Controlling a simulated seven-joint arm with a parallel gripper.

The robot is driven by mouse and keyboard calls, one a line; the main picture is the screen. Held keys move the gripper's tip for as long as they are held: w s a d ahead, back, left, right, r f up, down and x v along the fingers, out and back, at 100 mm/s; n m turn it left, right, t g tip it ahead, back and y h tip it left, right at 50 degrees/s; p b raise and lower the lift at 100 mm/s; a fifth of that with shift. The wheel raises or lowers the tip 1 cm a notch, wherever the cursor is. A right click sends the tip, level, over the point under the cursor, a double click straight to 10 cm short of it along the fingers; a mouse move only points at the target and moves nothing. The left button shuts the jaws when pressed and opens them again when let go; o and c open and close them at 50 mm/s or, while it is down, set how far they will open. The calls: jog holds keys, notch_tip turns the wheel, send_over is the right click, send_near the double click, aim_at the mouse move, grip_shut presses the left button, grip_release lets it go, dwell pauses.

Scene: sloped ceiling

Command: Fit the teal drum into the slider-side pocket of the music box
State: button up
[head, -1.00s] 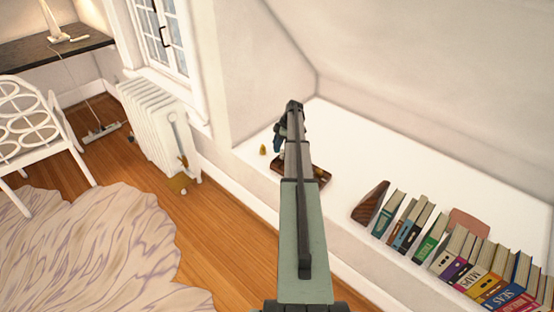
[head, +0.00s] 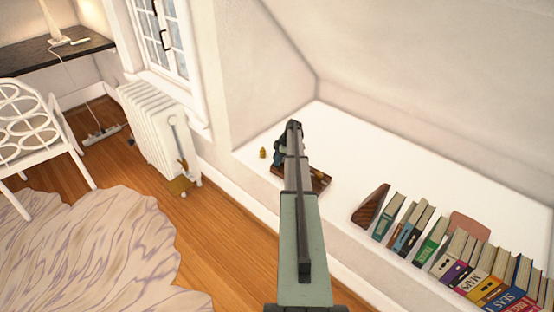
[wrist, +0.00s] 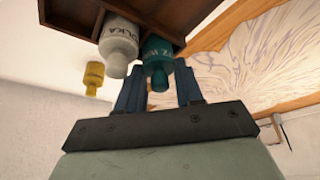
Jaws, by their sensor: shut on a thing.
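The teal drum (wrist: 158,58) shows lettering and sits between the two fingers of my gripper (wrist: 159,84), which is shut on it. The wooden music box (wrist: 88,13) fills the top of the wrist view, and the drum overlaps its open inside there. I cannot tell whether the drum is seated or just above the floor of its pocket. A white drum (wrist: 118,42) marked "POLKA" stands directly beside the teal one. In the head view my arm covers most of the box (head: 321,181) and hides the teal drum. I cannot make out the slider.
A small yellow drum (wrist: 93,78) stands outside the box on the white ledge; it also shows in the head view (head: 262,153). A dark wooden bookend (head: 371,206) and a row of books (head: 470,262) stand to the right. The ledge behind the box is clear.

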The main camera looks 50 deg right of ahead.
jog(key=shift+f, duration=0.15)
jog(key=o, duration=1.1)
